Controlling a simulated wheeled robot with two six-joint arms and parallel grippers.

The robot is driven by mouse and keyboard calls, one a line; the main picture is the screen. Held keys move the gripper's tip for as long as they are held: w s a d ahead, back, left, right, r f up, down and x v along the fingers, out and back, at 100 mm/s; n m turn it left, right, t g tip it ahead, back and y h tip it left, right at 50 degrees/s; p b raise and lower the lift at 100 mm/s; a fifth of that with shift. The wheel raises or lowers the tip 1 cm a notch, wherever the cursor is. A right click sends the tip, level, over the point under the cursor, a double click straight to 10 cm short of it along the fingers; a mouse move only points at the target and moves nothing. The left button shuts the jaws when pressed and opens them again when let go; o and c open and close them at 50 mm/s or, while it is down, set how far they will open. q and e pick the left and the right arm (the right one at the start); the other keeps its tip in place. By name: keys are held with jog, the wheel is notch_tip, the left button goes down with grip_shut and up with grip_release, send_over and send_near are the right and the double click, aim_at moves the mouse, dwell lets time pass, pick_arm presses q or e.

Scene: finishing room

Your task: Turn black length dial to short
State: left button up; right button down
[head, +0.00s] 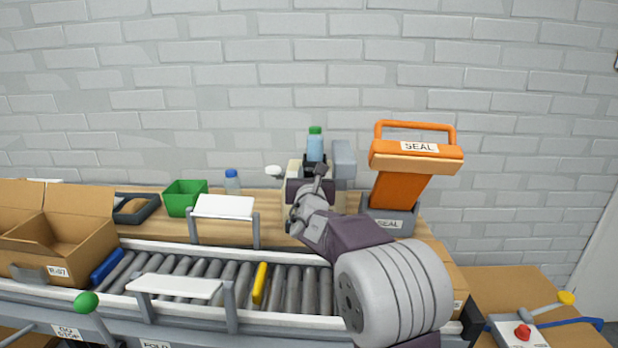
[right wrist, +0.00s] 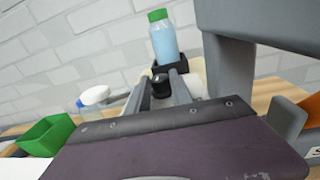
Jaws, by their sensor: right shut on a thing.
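The black dial (right wrist: 161,87) shows in the right wrist view as a small dark knob on a cream-coloured machine (right wrist: 196,74). My right gripper (right wrist: 162,88) is shut on the dial, with one grey finger on each side of it. In the head view, my right gripper (head: 318,172) reaches up to the machine (head: 293,169) at the back of the bench and covers the dial. Any length marks and the dial's pointer are hidden or too small to read. My left gripper is not in view.
A blue bottle with a green cap (head: 315,146) stands in a black holder behind the dial. The orange sealer (head: 402,190) stands close to the right. A green bin (head: 184,198), a small bottle (head: 232,182) and a roller conveyor (head: 197,270) with white-topped stands lie left and in front.

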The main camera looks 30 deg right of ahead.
jog(key=c, duration=1.1)
grip_release()
jog(key=shift+c, duration=0.2)
jog(key=v, duration=0.9)
